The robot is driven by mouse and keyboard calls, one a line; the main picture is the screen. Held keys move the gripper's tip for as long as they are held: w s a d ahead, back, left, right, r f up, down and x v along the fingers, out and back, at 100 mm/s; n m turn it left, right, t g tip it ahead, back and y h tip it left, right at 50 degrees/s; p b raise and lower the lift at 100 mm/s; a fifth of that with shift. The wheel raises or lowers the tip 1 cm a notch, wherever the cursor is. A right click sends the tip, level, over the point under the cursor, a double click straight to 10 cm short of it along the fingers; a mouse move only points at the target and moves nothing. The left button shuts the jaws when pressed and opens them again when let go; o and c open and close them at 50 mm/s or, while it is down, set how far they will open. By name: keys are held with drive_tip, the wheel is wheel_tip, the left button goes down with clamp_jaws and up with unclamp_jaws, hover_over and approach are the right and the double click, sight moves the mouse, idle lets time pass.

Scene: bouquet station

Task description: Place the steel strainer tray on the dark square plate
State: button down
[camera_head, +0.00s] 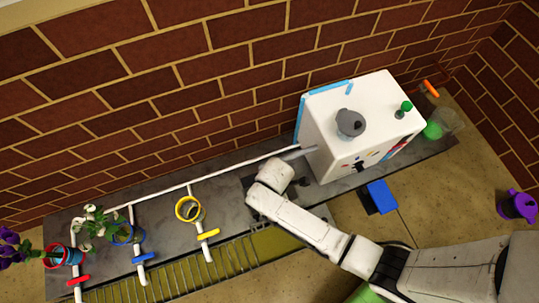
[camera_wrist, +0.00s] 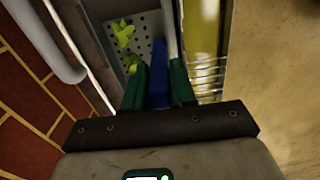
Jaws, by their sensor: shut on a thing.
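In the wrist view, the steel strainer tray (camera_wrist: 148,48) is a grey sheet with small holes, and yellow-green bits lie on it. My gripper (camera_wrist: 157,80) has green fingers closed on a blue handle (camera_wrist: 159,72) that appears to belong to the tray. In the head view, my arm's wrist hides the fingers and the tray. A dark square patch (camera_head: 252,181) shows beside my wrist on the grey counter. I cannot tell if it is the dark square plate. Another dark flat piece lies partly under a blue block (camera_head: 382,196) at the right.
A white box (camera_head: 345,150) with a grey knob on top stands right of my wrist. A slatted rack (camera_head: 190,277) lies in front. Brick wall stands behind.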

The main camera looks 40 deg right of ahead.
drive_tip(key=w+f+b, duration=0.1)
drive_tip(key=f, duration=0.1)
drive_tip(key=w+f+b, duration=0.1)
drive_tip(key=f+b, duration=0.1)
drive_tip(key=f, duration=0.1)
drive_tip(key=w+d+f+b, duration=0.1)
drive_tip(key=f+b, duration=0.1)
drive_tip(key=f, duration=0.1)
drive_tip(key=shift+f, duration=0.15)
drive_tip(key=f, duration=0.1)
drive_tip(key=f+b, duration=0.2)
drive_tip(key=shift+w+f, duration=0.1)
drive_tip(key=shift+w, duration=0.15)
drive_tip(key=shift+w+d+f, duration=0.1)
drive_tip(key=shift+w, duration=0.1)
